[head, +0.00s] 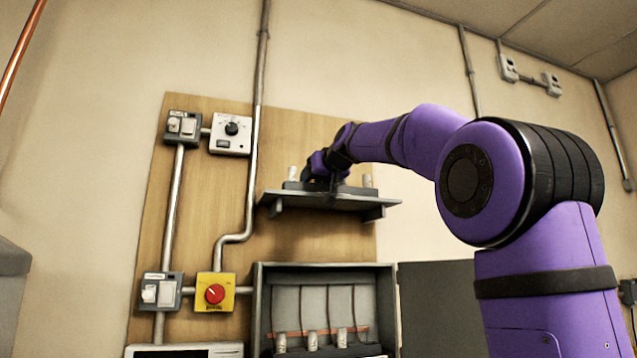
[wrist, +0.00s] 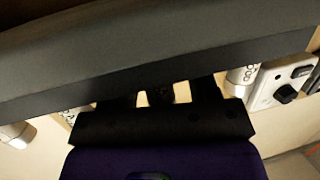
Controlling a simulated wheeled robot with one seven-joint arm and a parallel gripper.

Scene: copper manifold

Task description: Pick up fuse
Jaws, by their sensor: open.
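My gripper (head: 322,178) is at the wall shelf (head: 325,202), over the dark block that lies on it. In the wrist view my gripper (wrist: 168,92) is open, with its two dark fingers reaching in behind the shelf's dark edge. Something dark shows between the fingers with light gaps on both sides; I cannot tell what it is. One pale fuse (head: 293,172) stands left of my gripper, and it also shows at the right in the wrist view (wrist: 240,76). Another pale fuse (head: 367,181) stands right of it, seen at the far left in the wrist view (wrist: 16,135).
An open grey cabinet (head: 325,266) below the shelf holds several pale cylinders. A yellow box with a red knob (head: 215,294), a dial box (head: 230,133) and conduits are on the wooden board left of the shelf.

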